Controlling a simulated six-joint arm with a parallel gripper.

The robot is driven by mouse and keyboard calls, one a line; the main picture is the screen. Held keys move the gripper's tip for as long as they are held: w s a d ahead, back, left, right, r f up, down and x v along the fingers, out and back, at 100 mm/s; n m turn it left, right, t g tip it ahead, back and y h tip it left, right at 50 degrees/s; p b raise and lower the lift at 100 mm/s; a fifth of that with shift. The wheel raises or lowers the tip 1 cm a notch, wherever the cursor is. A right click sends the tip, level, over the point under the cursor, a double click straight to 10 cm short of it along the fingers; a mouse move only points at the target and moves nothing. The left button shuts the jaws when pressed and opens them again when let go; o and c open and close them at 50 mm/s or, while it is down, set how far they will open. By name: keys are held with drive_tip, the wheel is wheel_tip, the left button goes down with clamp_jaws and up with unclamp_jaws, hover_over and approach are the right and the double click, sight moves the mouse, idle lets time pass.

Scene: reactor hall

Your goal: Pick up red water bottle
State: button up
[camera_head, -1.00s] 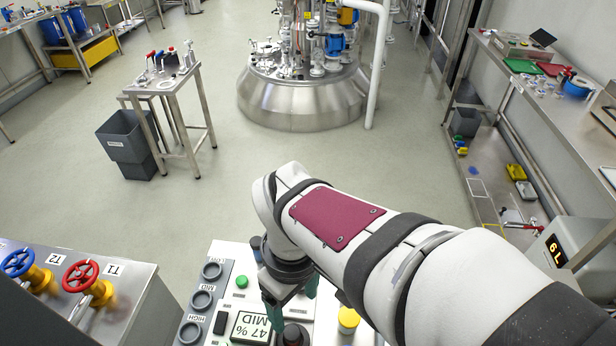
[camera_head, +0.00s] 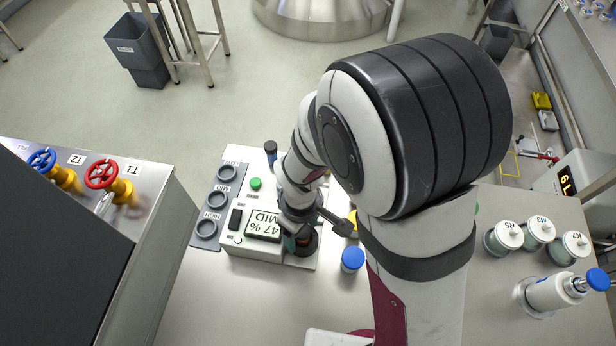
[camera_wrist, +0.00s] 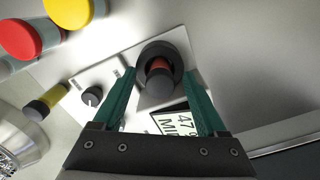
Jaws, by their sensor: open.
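A small bottle with a dark cap and a red band (camera_wrist: 159,66) stands in a dark round seat on the white device with the display. I take it for the red water bottle. In the head view it shows partly as a dark and reddish shape (camera_head: 307,240) under my arm. My gripper (camera_wrist: 160,78) is open, its two green fingers on either side of the bottle, with gaps visible. In the head view my gripper (camera_head: 294,242) is low over the device and partly hidden by my wrist.
The device display (camera_head: 263,225) reads 47 % MID. Its rings (camera_head: 217,199) are to the left. A blue-capped jar (camera_head: 353,259) stands close on the right. Red-capped (camera_wrist: 20,38) and yellow-capped (camera_wrist: 68,10) jars show in the wrist view. A valve panel (camera_head: 150,200) is left.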

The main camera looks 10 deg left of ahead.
clamp_jaws()
idle(0.3)
